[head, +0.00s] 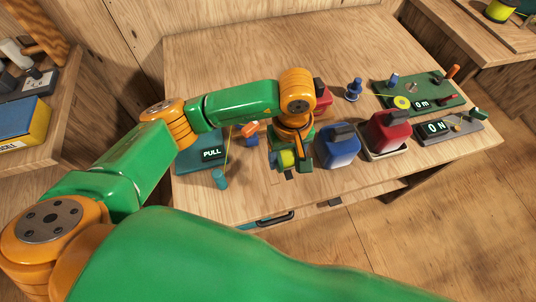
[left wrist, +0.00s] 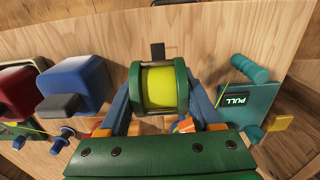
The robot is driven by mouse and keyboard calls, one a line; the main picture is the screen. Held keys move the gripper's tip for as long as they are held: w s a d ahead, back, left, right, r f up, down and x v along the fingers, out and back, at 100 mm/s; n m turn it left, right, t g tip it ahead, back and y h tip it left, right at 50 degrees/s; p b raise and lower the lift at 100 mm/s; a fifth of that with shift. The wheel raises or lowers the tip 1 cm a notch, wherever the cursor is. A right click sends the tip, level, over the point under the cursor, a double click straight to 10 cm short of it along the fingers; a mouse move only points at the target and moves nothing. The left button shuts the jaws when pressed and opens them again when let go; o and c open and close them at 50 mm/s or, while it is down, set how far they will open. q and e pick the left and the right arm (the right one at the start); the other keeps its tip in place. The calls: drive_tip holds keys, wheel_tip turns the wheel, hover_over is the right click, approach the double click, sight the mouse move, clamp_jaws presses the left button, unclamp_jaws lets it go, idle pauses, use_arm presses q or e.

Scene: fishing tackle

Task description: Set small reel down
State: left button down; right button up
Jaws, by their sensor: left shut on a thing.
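The small reel is green-flanged and wound with yellow line. It shows in the left wrist view (left wrist: 158,88) between the two blue fingers of my left gripper (left wrist: 160,100), which is shut on it. In the head view the reel (head: 287,158) hangs under the orange wrist of my left gripper (head: 289,165), over the front part of the wooden table (head: 235,65), between a teal PULL device (head: 205,158) and a blue box (head: 338,149). I cannot tell whether the reel touches the tabletop. My right gripper is not in view.
A red box (head: 390,130) stands on a tray right of the blue box. Another red box (head: 323,97) is partly hidden behind my wrist. The table's back is clear.

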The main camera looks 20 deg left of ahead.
use_arm(q)
drive_tip(key=a+f, duration=0.1)
drive_tip(key=f, duration=0.1)
drive_tip(key=w+a+f, duration=0.1)
drive_tip(key=a+f, duration=0.1)
drive_tip(key=a+f+p, duration=0.1)
drive_tip(key=a+f, duration=0.1)
drive_tip(key=shift+w, duration=0.4)
wheel_tip(320, 180, down, 3)
drive_tip(key=shift+s+r+p, duration=0.1)
drive_tip(key=shift+r+p, duration=0.05)
drive_tip(key=shift+p, duration=0.55)
drive_tip(key=shift+f, duration=0.45)
drive_tip(key=shift+c, duration=0.4)
unclamp_jaws()
drive_tip(key=shift+r, duration=0.1)
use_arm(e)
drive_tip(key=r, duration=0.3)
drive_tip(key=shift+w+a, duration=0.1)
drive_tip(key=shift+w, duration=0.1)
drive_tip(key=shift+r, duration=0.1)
